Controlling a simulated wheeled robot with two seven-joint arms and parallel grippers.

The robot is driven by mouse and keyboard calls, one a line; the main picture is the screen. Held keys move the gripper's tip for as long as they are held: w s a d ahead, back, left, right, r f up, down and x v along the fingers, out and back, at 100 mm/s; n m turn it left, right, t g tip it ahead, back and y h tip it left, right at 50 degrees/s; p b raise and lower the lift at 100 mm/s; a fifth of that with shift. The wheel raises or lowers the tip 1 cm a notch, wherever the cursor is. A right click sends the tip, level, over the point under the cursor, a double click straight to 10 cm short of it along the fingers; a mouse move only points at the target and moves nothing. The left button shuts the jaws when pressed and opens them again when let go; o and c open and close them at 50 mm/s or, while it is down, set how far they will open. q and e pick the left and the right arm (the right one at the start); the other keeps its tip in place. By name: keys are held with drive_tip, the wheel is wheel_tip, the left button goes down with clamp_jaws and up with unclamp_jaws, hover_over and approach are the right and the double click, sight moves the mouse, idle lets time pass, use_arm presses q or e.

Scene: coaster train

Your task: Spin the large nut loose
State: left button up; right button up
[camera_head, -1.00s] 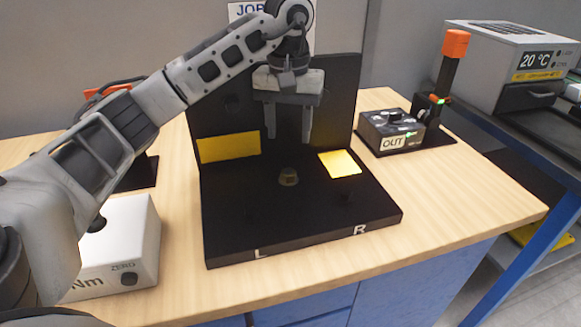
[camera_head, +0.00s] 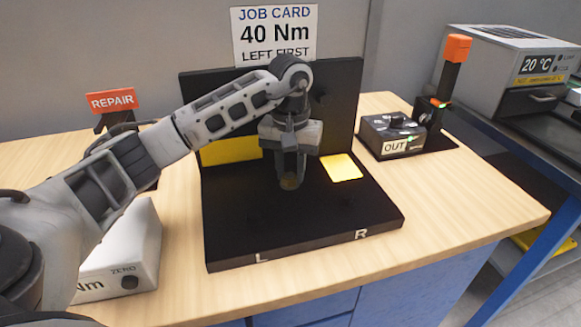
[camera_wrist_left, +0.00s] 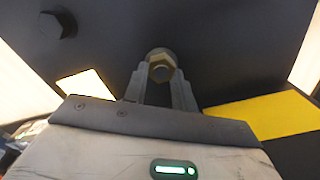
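The large nut (camera_head: 290,184) is a brass-coloured hex piece on the black fixture base (camera_head: 230,240). In the left wrist view the nut (camera_wrist_left: 161,72) sits between the two fingertips, with a dark round part behind it. My left gripper (camera_head: 291,180) points down at the nut, its fingers drawn in on both sides and apparently touching it. The left gripper also shows in the left wrist view (camera_wrist_left: 161,80). The fingers hide part of the nut in the head view. My right gripper is not in view.
A dark hex bolt head (camera_wrist_left: 57,24) stands apart from the nut. Yellow patches (camera_head: 342,167) mark the fixture. A job card (camera_head: 275,35) reads 40 Nm, left first. An OUT box (camera_head: 392,138) stands right, a white Nm box (camera_head: 130,250) left. The front right bench is clear.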

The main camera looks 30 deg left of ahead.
use_arm(q)
drive_tip(key=shift+c, duration=0.7)
drive_tip(key=shift+n, duration=0.3)
